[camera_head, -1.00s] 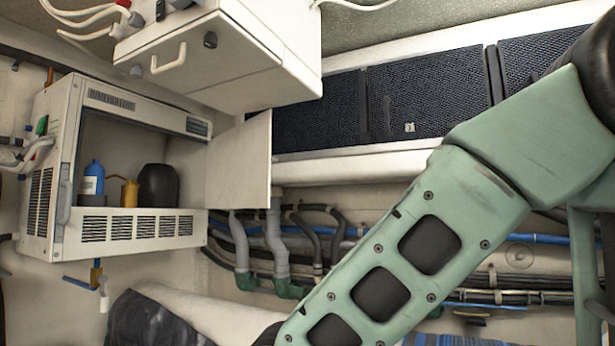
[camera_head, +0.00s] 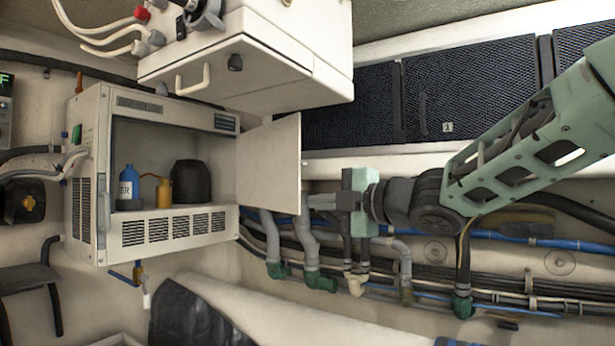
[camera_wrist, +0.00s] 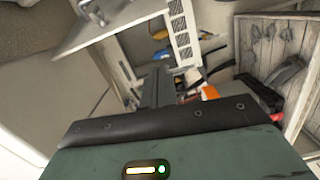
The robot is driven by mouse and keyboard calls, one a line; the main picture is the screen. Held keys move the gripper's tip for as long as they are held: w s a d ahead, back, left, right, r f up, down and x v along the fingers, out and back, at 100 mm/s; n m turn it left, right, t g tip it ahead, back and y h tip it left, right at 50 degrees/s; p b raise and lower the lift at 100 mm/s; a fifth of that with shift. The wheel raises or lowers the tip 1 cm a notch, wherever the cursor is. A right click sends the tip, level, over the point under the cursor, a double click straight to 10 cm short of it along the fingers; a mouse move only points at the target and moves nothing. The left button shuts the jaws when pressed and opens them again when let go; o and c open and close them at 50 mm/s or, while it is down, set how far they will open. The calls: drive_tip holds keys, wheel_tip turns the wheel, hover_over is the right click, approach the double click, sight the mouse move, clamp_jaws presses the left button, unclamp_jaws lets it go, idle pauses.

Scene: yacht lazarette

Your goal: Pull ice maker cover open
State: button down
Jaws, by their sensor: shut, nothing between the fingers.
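A white vented appliance (camera_head: 172,235), which looks like the ice maker, hangs on the wall at the left of the head view. Its front is open, with a white hinged cover panel (camera_head: 268,165) swung out on its right. Inside stand a blue bottle (camera_head: 127,187), a yellow bottle (camera_head: 164,193) and a dark round container (camera_head: 191,182). My gripper (camera_head: 312,202) is shut and empty by the panel's lower right edge; I cannot tell whether it touches. In the wrist view the shut fingers (camera_wrist: 158,88) point toward the appliance's grille (camera_wrist: 181,38).
A white box (camera_head: 250,70) with a handle overhangs the appliance at upper right. Grey hoses (camera_head: 309,245) and pipes run below my gripper. Dark mesh panels (camera_head: 470,85) line the back wall. A wooden crate (camera_wrist: 280,45) shows at right in the wrist view.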

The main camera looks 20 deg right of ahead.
sight(297, 187)
drive_tip(key=shift+n+y, duration=0.4)
drive_tip(key=shift+n, duration=0.4)
drive_tip(key=w+r+p, duration=0.1)
drive_tip(key=w, duration=0.2)
drive_tip(key=w+a+p, duration=0.1)
drive_tip(key=w, duration=0.1)
drive_tip(key=w+r+p, duration=0.1)
drive_tip(key=w+p, duration=0.1)
drive_tip(key=w, duration=0.1)
drive_tip(key=shift+w+a+r, duration=0.3)
drive_tip(key=shift+a, duration=0.1)
drive_tip(key=shift+w+d+f, duration=0.15)
drive_tip(key=shift+d+f, duration=0.05)
drive_tip(key=shift+d, duration=0.35)
drive_tip(key=w+d, duration=0.4)
drive_tip(key=d, duration=0.7)
